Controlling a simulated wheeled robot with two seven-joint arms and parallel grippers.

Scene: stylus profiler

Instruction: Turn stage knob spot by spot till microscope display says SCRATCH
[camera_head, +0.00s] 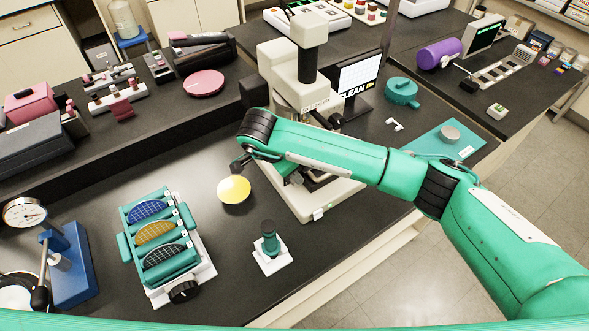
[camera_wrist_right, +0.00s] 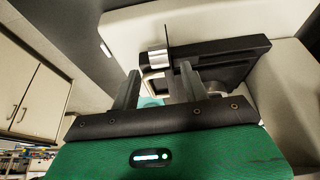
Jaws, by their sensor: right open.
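The microscope (camera_head: 305,95) stands on the dark bench, with its pale base (camera_head: 325,205) partly covered by my right arm. A pale rounded part shows beside the right-hand finger, partly hidden. In the head view my right fingertips are hidden. My left gripper is not in view.
A yellow disc (camera_head: 234,190) lies left of the microscope base. A teal rack (camera_head: 128,247) of patterned wafers and a small teal-handled tool (camera_head: 270,245) stand in front. A dial gauge stand (camera_head: 70,265) is at left. A teal mat (camera_head: 440,148) lies at right.

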